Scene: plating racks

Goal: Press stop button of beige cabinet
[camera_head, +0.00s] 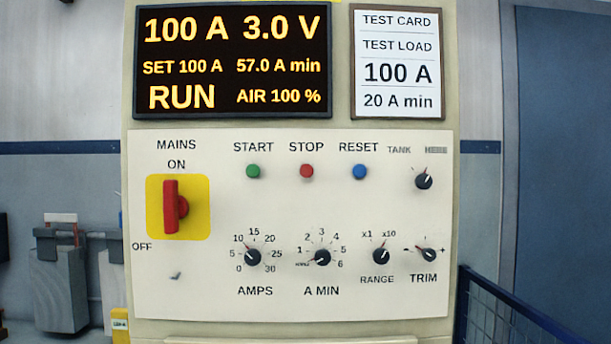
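The beige cabinet (475,60) fills the middle of the head view, with a pale control panel (290,205) facing me. The red stop button (307,171) sits under the label STOP. The green start button (253,171) is to its left and the blue reset button (360,171) to its right. The display (232,60) above reads 100 A, 3.0 V, SET 100 A, 57.0 A min, RUN and AIR 100 %. Neither of my grippers is in view, and nothing covers the buttons.
A red mains switch (172,207) on a yellow plate is at the panel's left, its handle upright. Several black knobs line the panel's lower part and right side. A test card (397,62) hangs upper right. A blue railing (520,315) stands at the lower right.

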